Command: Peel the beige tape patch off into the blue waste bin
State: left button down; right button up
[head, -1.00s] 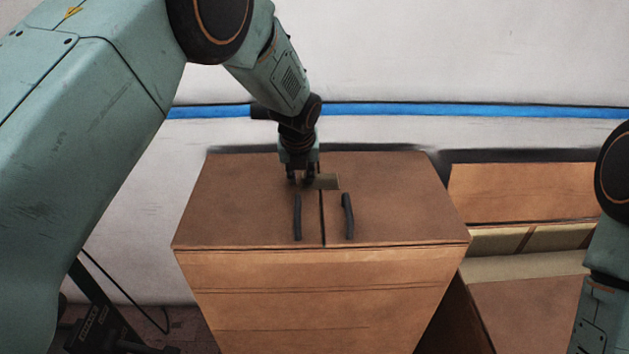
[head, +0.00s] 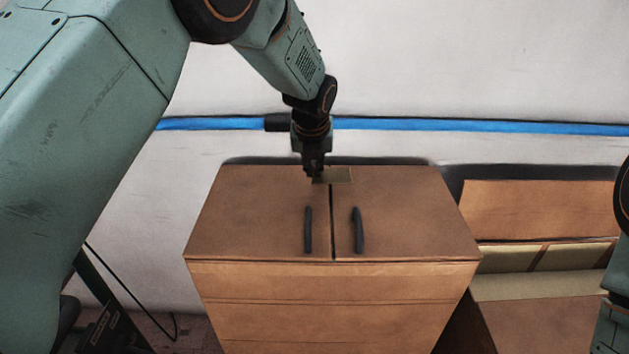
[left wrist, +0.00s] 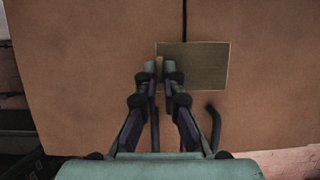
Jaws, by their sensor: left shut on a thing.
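The beige tape patch (head: 341,175) lies across the seam between the two brown flaps on top of the box (head: 260,215). It also shows in the left wrist view (left wrist: 202,70), flat as far as I can see. My left gripper (head: 318,178) points down at the patch's left end. In the left wrist view the left gripper's fingertips (left wrist: 163,70) are shut on the patch's left edge, and they cover part of that edge. My right gripper is outside the views. No blue waste bin shows in any view.
Two dark handles (head: 308,230) (head: 357,230) stand on the flaps in front of the patch. A second, open box (head: 540,210) stands at the right. A blue stripe (head: 480,126) runs along the pale wall behind.

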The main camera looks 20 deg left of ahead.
pick_arm(q)
notch_tip(320, 180, up, 4)
jog(key=shift+w+r, duration=0.1)
jog(key=shift+r, duration=0.1)
jog(key=shift+r+p, duration=1.6)
jog(key=shift+p, duration=1.05)
jog(key=shift+f, duration=0.2)
